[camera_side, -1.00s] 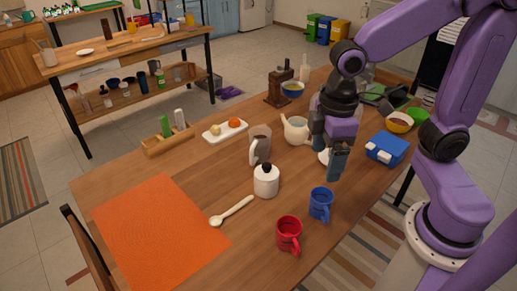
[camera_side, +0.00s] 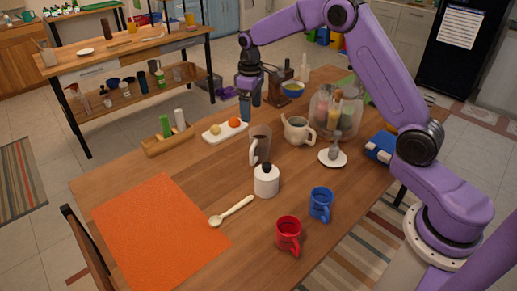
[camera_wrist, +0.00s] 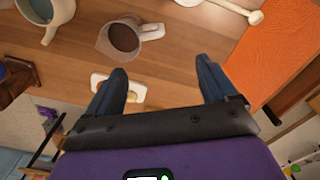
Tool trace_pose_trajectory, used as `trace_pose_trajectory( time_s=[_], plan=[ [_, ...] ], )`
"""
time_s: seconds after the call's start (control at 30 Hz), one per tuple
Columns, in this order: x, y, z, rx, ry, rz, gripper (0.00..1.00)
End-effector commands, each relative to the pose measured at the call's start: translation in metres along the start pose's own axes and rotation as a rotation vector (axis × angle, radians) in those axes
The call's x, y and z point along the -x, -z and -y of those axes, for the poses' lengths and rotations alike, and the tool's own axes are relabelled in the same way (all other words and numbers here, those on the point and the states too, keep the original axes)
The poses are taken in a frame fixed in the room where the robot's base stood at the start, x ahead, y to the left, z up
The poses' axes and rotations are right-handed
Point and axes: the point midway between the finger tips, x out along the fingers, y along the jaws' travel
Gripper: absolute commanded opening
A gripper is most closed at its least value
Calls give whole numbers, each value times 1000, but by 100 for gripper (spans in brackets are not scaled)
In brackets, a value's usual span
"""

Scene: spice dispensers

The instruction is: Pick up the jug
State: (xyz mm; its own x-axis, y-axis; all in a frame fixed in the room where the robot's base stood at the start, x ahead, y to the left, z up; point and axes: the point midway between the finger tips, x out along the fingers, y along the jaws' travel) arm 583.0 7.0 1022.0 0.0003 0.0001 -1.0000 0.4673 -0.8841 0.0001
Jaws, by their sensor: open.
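The jug (camera_side: 261,145) is see-through with a pale handle and dark brown contents. It stands upright on the wooden table, behind the white lidded jar (camera_side: 266,181). In the wrist view the jug (camera_wrist: 122,38) is at the upper left, its handle pointing right. My gripper (camera_side: 250,112) is above the table's far edge, beyond the jug and beside the white tray. In the wrist view the blue fingers of my gripper (camera_wrist: 160,70) are spread wide with nothing between them. The jug lies ahead of the fingertips and apart from them.
A cream teapot (camera_side: 297,130) stands right of the jug. A white tray (camera_side: 213,135) with egg-like and orange items lies left of my gripper. A blue mug (camera_side: 320,205), red mug (camera_side: 288,234) and spoon (camera_side: 232,211) are nearer. The orange mat (camera_side: 155,235) is clear.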

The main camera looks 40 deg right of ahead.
Motion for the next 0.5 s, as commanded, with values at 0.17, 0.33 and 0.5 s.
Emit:
trace_pose_trajectory(
  time_s=[0.17,0.33,0.5],
  plan=[
    [-10,3,-18,-25,1,2,86],
    [-30,2,-20,-27,2,4,86],
    [-63,2,-19,-26,2,5,86]
  ],
)
